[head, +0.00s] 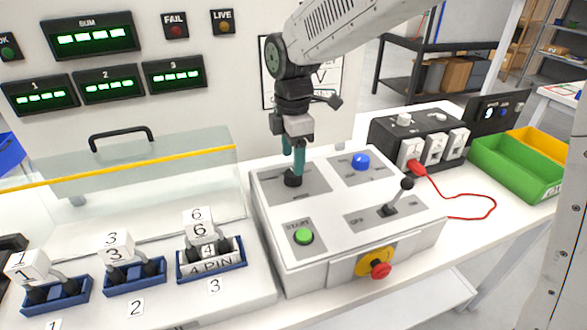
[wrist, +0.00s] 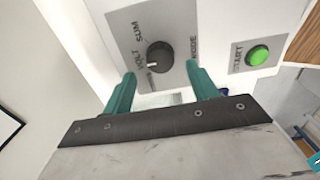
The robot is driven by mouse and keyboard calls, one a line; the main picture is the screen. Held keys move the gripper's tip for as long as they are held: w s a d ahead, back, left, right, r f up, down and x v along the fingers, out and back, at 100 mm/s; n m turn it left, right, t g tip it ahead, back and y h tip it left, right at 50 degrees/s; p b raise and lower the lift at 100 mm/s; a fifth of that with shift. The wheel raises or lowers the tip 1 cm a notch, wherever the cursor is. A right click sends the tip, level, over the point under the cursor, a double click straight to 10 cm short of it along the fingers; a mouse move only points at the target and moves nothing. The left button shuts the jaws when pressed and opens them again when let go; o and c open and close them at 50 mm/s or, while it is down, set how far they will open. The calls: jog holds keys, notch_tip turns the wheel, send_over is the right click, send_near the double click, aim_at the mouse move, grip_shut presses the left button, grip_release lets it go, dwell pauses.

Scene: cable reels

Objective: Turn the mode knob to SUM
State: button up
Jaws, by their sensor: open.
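The mode knob (head: 292,179) is a round black knob on a grey plate at the back left of the white control box. In the wrist view the knob (wrist: 160,55) lies between and beyond my two teal fingertips. Its white mark points to the left side, near the VOLT label (wrist: 138,61). The SUM label (wrist: 137,32) is farther up on that side. My gripper (head: 294,162) is open above the knob. In the wrist view my gripper (wrist: 161,72) has a wide gap between its fingers. I cannot tell whether they touch the knob.
The box also has a blue knob (head: 361,161), a black lever (head: 397,197), a green START button (head: 303,236) and a red stop button (head: 380,270). A clear guard (head: 130,170) stands left. A red cable (head: 480,214) lies at right.

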aim_at(293, 177)
jog(key=shift+f, duration=2.15)
jog(key=c, duration=1)
jog(key=m, duration=0.5)
jog(key=shift+m, duration=0.4)
jog(key=m, duration=0.6)
jog(key=shift+r, duration=0.1)
